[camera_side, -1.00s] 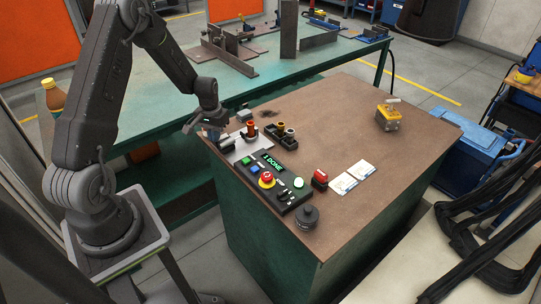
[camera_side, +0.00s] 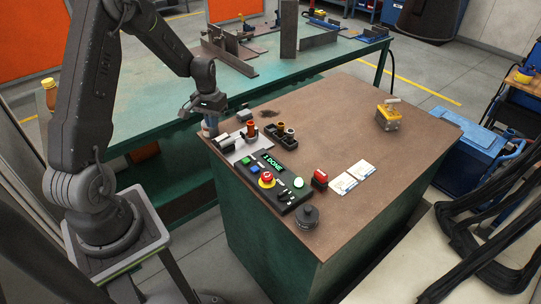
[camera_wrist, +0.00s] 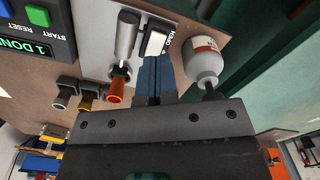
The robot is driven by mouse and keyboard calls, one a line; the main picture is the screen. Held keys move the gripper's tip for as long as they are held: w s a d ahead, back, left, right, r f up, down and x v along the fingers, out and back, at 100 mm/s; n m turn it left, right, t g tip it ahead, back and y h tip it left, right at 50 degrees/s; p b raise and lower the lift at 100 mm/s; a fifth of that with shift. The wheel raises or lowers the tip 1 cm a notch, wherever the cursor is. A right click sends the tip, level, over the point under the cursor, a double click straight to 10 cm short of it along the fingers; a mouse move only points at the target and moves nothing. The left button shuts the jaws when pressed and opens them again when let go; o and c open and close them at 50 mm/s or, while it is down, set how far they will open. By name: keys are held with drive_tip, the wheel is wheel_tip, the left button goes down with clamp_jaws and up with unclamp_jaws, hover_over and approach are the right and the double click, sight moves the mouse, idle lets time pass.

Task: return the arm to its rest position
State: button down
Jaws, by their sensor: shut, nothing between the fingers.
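My gripper (camera_side: 184,113) is above the left corner of the brown-topped cabinet (camera_side: 390,160), apart from it. In the wrist view, my gripper (camera_wrist: 155,75) has its two blue fingers together with nothing between them. A white bottle (camera_wrist: 205,62) with a label is to the right of the fingers. The control panel (camera_side: 278,183) on the cabinet shows "1 DONE" on its display. No separate marker for the rest position shows.
A green workbench (camera_side: 145,92) with steel fixtures stands behind the cabinet. A yellow device (camera_side: 389,117), white cards (camera_side: 345,183), a red block (camera_side: 320,179) and a dark round knob (camera_side: 307,216) are on the cabinet top. The air above the cabinet's right half is clear.

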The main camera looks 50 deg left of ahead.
drive_tip(key=shift+r, duration=0.7)
drive_tip(key=s+d+r+m+t+y, duration=0.1)
drive_tip(key=s+d+r+m+t, duration=0.2)
drive_tip(key=d+r, duration=1.3)
drive_tip(key=s+d+r+m+t+h, duration=0.1)
drive_tip(key=s+d+r, duration=0.4)
drive_tip(key=s+d, duration=0.6)
drive_tip(key=shift+s+d+r+m+t, duration=0.25)
drive_tip(key=shift+s+r+m+t, duration=0.1)
drive_tip(key=shift+s+m+t, duration=0.75)
